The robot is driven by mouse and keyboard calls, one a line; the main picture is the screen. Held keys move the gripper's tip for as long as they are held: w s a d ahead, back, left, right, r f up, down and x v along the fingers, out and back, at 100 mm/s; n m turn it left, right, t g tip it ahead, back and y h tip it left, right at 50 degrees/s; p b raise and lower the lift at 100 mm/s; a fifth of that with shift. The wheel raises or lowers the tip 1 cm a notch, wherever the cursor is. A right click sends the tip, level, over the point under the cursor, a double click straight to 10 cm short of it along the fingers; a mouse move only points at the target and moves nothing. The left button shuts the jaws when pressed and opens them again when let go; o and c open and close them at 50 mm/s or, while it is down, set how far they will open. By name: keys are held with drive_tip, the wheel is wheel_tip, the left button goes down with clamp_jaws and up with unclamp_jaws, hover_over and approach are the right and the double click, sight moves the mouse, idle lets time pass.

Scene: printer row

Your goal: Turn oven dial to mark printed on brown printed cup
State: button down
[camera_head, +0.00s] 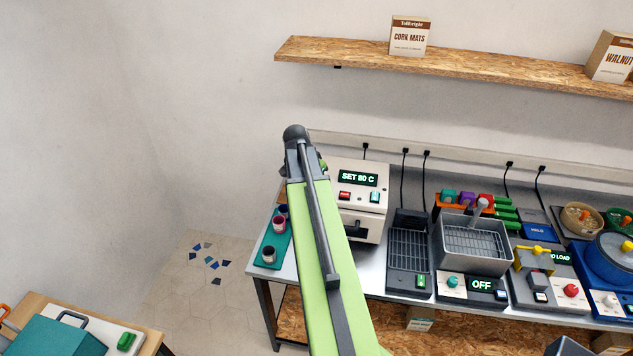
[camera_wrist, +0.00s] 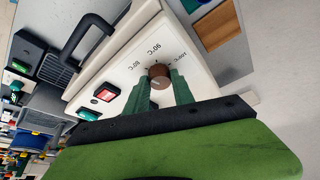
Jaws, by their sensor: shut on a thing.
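The oven (camera_head: 370,230) is a cream box at the left end of the bench, and its display (camera_head: 358,179) reads SET 80 C. In the wrist view its brown dial (camera_wrist: 158,69) sits among printed marks, with 80°C, 90°C and 100°C legible. My gripper (camera_wrist: 161,84) has its two green fingers on either side of the dial and is shut on it. In the head view my arm hides the dial and gripper. Small cups stand on a teal mat (camera_head: 264,261) left of the oven, the front cup (camera_head: 269,254) among them. Their prints are too small to read.
The oven's dark door handle (camera_wrist: 88,38) and red button (camera_wrist: 104,95) are near my gripper. A wire-rack device (camera_head: 408,258) and a metal basin (camera_head: 474,242) stand to the right. A wooden shelf (camera_head: 340,55) runs above.

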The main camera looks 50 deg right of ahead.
drive_tip(key=m+g, duration=0.1)
drive_tip(key=m, duration=0.1)
drive_tip(key=m+g, duration=0.1)
drive_tip(key=m, duration=0.2)
drive_tip(key=shift+w+d+m, duration=0.1)
drive_tip(key=shift+d+m, duration=0.1)
drive_tip(key=shift+m, duration=0.1)
drive_tip(key=shift+m+g+y, duration=0.6)
drive_tip(key=shift+m+g, duration=0.1)
drive_tip(key=shift+m, duration=1.2)
drive_tip(key=c, duration=1.1)
unclamp_jaws()
drive_tip(key=shift+r, duration=0.1)
